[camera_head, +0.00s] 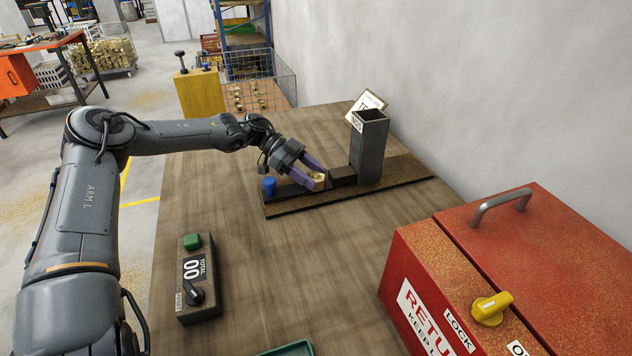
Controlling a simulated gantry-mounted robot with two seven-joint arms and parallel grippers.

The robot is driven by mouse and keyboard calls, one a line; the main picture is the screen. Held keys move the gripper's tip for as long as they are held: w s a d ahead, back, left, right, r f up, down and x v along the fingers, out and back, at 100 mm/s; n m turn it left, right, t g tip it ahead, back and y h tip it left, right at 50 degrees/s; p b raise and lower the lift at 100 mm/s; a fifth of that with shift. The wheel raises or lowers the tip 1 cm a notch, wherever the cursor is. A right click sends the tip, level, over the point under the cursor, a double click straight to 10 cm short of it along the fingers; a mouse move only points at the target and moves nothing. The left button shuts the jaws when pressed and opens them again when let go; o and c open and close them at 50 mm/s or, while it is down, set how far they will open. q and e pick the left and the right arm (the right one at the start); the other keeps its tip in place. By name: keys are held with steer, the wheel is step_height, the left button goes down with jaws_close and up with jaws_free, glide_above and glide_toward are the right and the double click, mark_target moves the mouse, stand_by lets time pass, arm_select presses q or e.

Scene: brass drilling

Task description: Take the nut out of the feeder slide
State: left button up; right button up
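The feeder slide (405,172) is a long dark, rusty-edged base on the wooden table, with a tall grey square tube (369,150) standing on it and a blue knob (269,187) at its left end. A small brass nut (318,177) shows at the slide, left of the tube. My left gripper (316,176) reaches in from the left, its purple fingers on either side of the nut. I cannot tell whether they press on it or only straddle it. My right gripper is not in view.
A red return box (480,260) with a handle and yellow lock knob stands at the right front. A counter box (196,275) with a green button lies at the left front. A green tray (290,349) shows at the bottom edge. The table's middle is clear.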

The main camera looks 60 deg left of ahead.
arm_select(q)
steer(key=c, duration=0.5)
steer(key=shift+c, duration=0.2)
steer(key=shift+r, duration=0.15)
